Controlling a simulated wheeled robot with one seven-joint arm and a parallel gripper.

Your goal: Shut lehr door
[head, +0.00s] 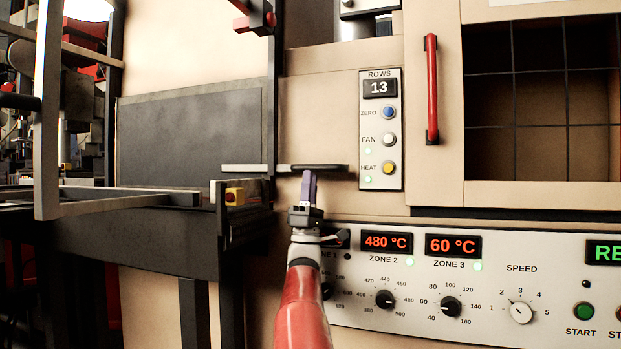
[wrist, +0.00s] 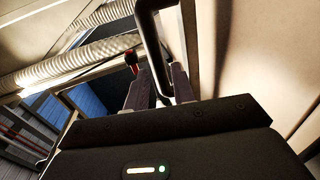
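A dark grey panel (head: 190,135), which looks like the lehr door, covers a wide opening in the beige wall at left in the head view. A pale horizontal bar (head: 245,168) at its lower right runs into a black handle (head: 318,167). My gripper (head: 309,178) points up at this handle, its tips at the handle's lower edge. In the wrist view a bent black bar (wrist: 152,35), seemingly the handle, passes between the two spread fingers of my gripper (wrist: 162,82). Whether they press on it is not clear.
A control panel (head: 520,270) with dials spans the lower right. A rows panel (head: 380,130) and a red upright handle (head: 431,90) are close on the right. A grey frame (head: 47,110) and a dark ledge (head: 130,232) stand at left.

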